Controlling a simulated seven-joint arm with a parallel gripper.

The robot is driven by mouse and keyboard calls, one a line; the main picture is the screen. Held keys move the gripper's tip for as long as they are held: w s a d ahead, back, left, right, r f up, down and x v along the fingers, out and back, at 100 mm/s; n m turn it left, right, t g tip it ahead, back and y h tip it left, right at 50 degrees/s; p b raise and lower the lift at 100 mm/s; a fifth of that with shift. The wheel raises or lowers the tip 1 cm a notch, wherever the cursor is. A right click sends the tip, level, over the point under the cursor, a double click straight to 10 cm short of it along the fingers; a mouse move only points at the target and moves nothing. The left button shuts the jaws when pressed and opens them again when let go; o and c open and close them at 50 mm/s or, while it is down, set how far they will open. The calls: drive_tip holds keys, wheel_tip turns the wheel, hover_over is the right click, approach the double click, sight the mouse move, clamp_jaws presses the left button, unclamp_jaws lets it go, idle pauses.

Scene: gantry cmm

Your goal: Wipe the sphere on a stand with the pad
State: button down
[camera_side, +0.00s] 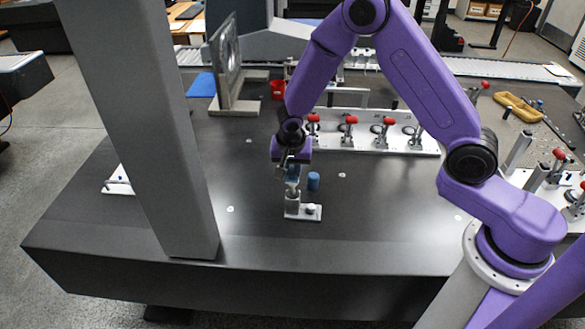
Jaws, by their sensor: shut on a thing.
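My gripper (291,171) points down in the middle of the dark table, directly above a small metal stand (292,209). The sphere is not clearly distinguishable; the top of the stand is crowded by the gripper and pad. I cannot tell whether the pad touches it.
A white rail with red-handled clamps (365,133) lies behind. A grey column (150,130) rises at left, near an upright metal plate (225,62). The table front right is clear.

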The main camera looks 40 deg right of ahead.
sight(293, 171)
drive_tip(key=shift+r, duration=3.3)
